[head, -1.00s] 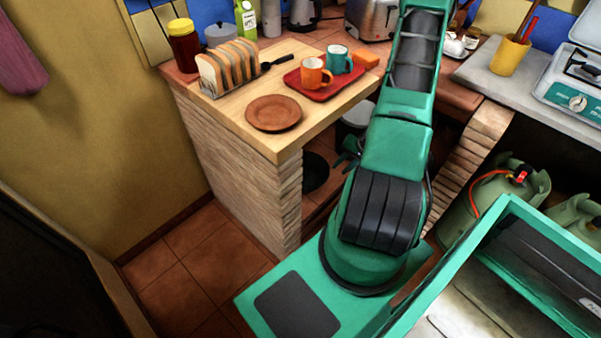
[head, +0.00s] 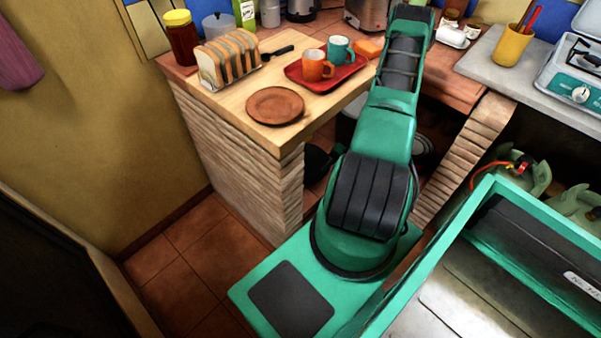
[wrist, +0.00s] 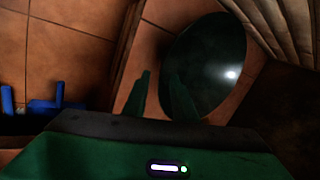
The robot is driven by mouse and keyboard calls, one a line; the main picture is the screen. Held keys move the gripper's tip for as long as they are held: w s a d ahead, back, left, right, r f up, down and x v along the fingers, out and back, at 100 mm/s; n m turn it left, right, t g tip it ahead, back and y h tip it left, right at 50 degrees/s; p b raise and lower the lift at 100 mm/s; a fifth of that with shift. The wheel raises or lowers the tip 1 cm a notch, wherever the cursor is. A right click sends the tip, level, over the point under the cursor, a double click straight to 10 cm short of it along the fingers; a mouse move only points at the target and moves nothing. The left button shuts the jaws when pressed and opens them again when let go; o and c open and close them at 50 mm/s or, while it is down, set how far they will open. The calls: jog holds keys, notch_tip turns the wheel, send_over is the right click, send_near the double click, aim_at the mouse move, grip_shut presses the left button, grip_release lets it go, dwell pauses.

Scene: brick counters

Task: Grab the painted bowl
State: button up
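A dark green, glossy round thing (wrist: 214,62), which looks like the painted bowl, stands out against the tiled floor in the wrist view. A bright highlight lies on its right side. In the head view, that area under the wooden counter is dark and partly covered by my arm, so I cannot make the bowl out clearly. My gripper (wrist: 160,80) shows its two dark green fingers apart with nothing between them. The right finger overlaps the bowl's lower left edge in the picture. I cannot tell whether it touches.
The brick-sided counter (head: 240,165) stands beside my arm. On it are a brown plate (head: 275,105), a toast rack (head: 228,60) and a red tray (head: 300,78) with two mugs. Gas cylinders (head: 520,172) stand at right. Blue objects (wrist: 45,106) show at left in the wrist view.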

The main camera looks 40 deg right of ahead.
aim_at(325, 173)
jog(key=x, duration=0.4)
jog(key=shift+w+a+f, duration=0.1)
jog(key=shift+w, duration=0.05)
grip_shut()
dwell(1.2)
